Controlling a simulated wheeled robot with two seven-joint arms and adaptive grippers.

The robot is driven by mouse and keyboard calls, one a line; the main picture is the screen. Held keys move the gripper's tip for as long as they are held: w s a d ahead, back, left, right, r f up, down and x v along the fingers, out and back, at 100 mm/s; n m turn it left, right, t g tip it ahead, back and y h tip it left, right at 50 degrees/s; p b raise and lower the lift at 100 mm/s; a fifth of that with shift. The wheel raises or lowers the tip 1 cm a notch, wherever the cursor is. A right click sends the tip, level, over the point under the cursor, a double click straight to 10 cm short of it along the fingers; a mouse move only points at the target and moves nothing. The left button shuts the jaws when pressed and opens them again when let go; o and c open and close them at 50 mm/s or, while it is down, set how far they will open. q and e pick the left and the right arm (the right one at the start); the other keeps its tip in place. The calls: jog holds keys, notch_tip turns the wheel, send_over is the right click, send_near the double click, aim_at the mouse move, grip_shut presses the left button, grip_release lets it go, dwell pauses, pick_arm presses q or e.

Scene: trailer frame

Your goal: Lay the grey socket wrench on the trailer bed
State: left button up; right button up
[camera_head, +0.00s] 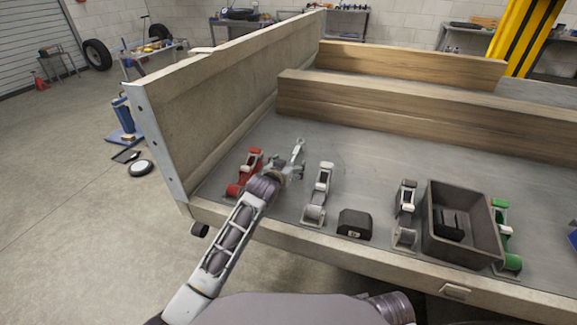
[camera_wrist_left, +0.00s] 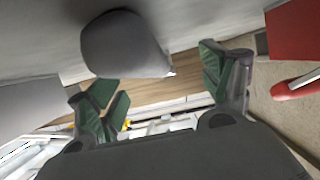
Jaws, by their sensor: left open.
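The grey socket wrench (camera_head: 298,149) shows in the head view just beyond my left gripper, over the left part of the grey trailer bed (camera_head: 350,155). Its near end is hidden by the gripper, and I cannot tell whether it touches the bed. My left gripper (camera_head: 291,171) is low over the bed, with its fingers apart. In the left wrist view the green-padded fingers (camera_wrist_left: 165,90) are spread wide. A rounded grey shape (camera_wrist_left: 125,45), probably part of the wrench, shows close up between and above them. My right gripper is not in view.
A red ratchet strap (camera_head: 250,166) lies close left of my left gripper. A grey-white strap (camera_head: 318,194), a black box (camera_head: 354,225), another grey strap (camera_head: 405,214), a dark bin (camera_head: 430,218) and a green strap (camera_head: 502,228) stand to the right. Wooden beams (camera_head: 420,115) cross behind.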

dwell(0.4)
pick_arm(q)
jog(key=o, duration=0.4)
jog(key=shift+o, duration=0.2)
jog(key=shift+f, duration=0.1)
jog(key=shift+s, duration=0.15)
jog(key=shift+v, duration=5.9)
